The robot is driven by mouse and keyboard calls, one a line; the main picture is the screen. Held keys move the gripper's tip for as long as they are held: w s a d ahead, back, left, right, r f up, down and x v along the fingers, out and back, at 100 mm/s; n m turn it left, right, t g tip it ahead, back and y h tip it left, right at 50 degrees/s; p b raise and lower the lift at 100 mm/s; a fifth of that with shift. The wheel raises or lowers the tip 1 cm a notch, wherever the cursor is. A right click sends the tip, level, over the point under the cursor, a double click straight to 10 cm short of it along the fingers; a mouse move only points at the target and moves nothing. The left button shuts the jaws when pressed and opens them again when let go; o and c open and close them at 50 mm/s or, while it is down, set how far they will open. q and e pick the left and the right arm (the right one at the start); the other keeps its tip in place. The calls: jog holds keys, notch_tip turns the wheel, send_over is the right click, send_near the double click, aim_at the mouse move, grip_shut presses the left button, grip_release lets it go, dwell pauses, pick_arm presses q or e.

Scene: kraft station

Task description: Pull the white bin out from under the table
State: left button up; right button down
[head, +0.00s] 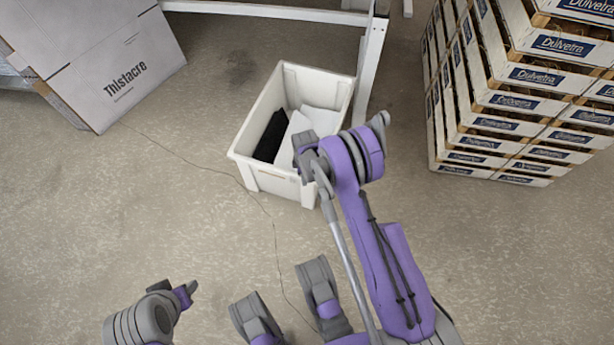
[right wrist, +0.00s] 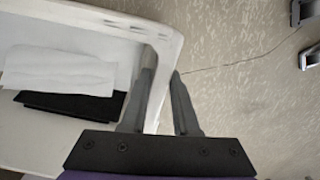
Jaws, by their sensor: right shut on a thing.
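The white bin (head: 270,183) stands on the floor by the white table's leg, its near part clear of the table frame. It holds a black item (head: 270,137) and white pieces (head: 297,125). My right gripper (right wrist: 162,78) is shut on the bin's rim, one finger on each side of the wall. The bin's rim (right wrist: 95,17) also shows in the right wrist view. In the head view my right arm covers the bin's near right corner and hides the fingers.
The white table frame (head: 371,58) stands behind and right of the bin. A Thistacre cardboard box (head: 110,75) stands at the left, and stacked Dulvetra crates (head: 495,120) at the right. A thin dark line crosses the floor. The floor left and in front is mostly clear.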

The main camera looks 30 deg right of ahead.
jog(key=c, duration=0.6)
grip_release()
notch_tip(320, 180, up, 11)
jog(key=p, duration=0.3)
jog(key=shift+f, duration=0.1)
